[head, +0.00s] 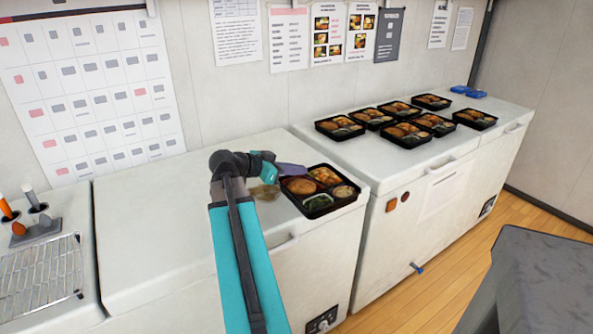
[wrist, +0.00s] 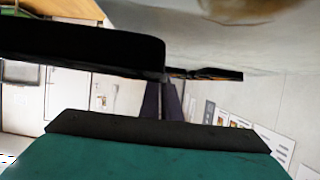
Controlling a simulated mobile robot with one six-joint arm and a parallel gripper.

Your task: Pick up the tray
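The nearest bento tray (head: 332,207) is black, with a round orange-brown item, greens and other food in compartments. It lies at the right front of the near white freezer lid. My gripper (head: 291,170) has purple fingers and is at the tray's far left corner, low over the lid. In the wrist view a large black tray side (wrist: 80,45) fills the upper left, and the purple fingers (wrist: 162,100) are beside its end. Whether they touch or clasp the rim cannot be told, nor the gap between them.
A pale brownish item (head: 264,192) lies on the lid left of the tray. Several filled trays (head: 400,130) stand on the right freezer (head: 370,158), with blue objects (head: 468,92) behind. A wire rack (head: 40,270) is at far left. The lid's left part is clear.

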